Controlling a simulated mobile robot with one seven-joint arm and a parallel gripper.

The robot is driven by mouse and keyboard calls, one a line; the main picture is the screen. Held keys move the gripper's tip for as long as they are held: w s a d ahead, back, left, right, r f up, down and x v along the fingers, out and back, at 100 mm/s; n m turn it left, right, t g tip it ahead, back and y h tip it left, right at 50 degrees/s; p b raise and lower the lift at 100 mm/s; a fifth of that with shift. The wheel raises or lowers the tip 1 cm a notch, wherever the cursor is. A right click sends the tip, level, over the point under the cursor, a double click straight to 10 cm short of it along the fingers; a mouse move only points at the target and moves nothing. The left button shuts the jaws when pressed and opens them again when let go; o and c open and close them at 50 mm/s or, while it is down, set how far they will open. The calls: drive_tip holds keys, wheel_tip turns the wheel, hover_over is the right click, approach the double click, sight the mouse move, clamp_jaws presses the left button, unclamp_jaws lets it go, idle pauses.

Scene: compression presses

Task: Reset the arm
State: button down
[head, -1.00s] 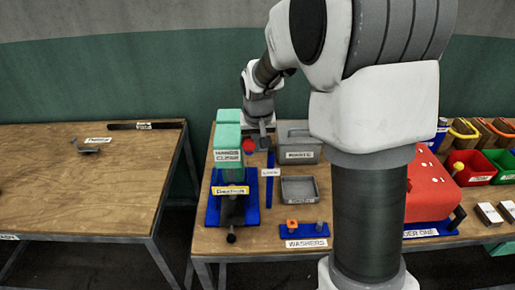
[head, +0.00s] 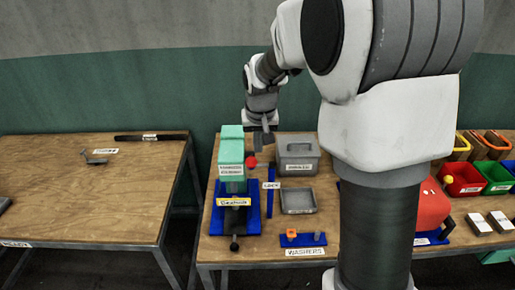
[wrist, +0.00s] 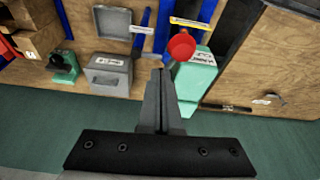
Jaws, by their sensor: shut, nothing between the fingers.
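My gripper (head: 264,142) hangs above the back of the right workbench, with its fingers together and nothing between them. In the wrist view the closed fingers (wrist: 158,78) point toward the bench. A round red knob (head: 252,162) sits just below and left of the gripper beside the green press (head: 231,158). The knob also shows in the wrist view (wrist: 181,46), apart from the fingertips. The press stands on a blue base (head: 250,215) with a yellow label. My arm covers part of the bench right of centre.
A grey lidded box (head: 298,155), a grey tray (head: 297,198), a blue bar (head: 270,190) and a washers holder (head: 303,240) lie right of the press. A red machine (head: 432,206) and coloured bins (head: 462,180) stand further right. The left table (head: 90,205) is mostly clear.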

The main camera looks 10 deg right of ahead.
drive_tip(key=s+r+t+b, duration=0.1)
drive_tip(key=s+r+b, duration=0.45)
drive_tip(key=s, duration=0.95)
drive_tip(key=s+f+n+t, duration=0.1)
drive_tip(key=s, duration=1.1)
drive_tip(key=shift+s+b, duration=0.15)
drive_tip(key=shift+b, duration=0.2)
